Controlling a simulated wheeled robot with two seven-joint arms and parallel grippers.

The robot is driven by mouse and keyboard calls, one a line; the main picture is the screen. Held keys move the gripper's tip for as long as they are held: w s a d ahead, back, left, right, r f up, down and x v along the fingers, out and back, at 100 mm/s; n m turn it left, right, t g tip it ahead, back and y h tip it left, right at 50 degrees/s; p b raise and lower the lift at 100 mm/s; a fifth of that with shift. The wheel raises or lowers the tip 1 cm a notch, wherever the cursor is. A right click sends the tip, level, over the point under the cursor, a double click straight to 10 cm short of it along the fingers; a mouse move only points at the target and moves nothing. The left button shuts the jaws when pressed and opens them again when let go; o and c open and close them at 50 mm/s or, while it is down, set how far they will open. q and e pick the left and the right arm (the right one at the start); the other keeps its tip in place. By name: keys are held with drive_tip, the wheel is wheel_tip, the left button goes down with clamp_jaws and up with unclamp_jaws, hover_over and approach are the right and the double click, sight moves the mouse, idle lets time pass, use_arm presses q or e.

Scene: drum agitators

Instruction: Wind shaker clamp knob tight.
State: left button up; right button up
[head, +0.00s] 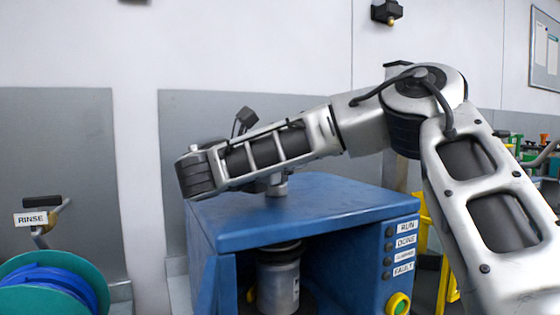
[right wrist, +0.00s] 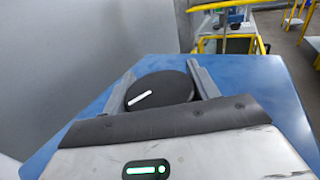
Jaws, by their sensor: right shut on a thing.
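The clamp knob (right wrist: 160,92) is a round black disc with a white line running from lower left to upper right in the right wrist view. My right gripper (right wrist: 161,72) has its two grey fingers against opposite sides of the knob, shut on it. In the head view my right arm hides the knob and the fingers. A short grey post (head: 277,186) rises from the top of the blue shaker (head: 330,207) under my arm. Inside the shaker a grey can (head: 279,283) stands upright under a dark plate (head: 278,250). My left gripper is out of view.
The shaker's front has a labelled panel (head: 404,247) and a green-yellow button (head: 398,303). A hose reel (head: 48,285) with a RINSE sign (head: 36,218) stands at the left. A yellow cart (right wrist: 228,42) stands beyond the shaker in the wrist view.

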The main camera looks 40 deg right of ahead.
idle(0.4)
drive_tip(key=o, duration=1)
drive_tip(key=shift+c, duration=0.2)
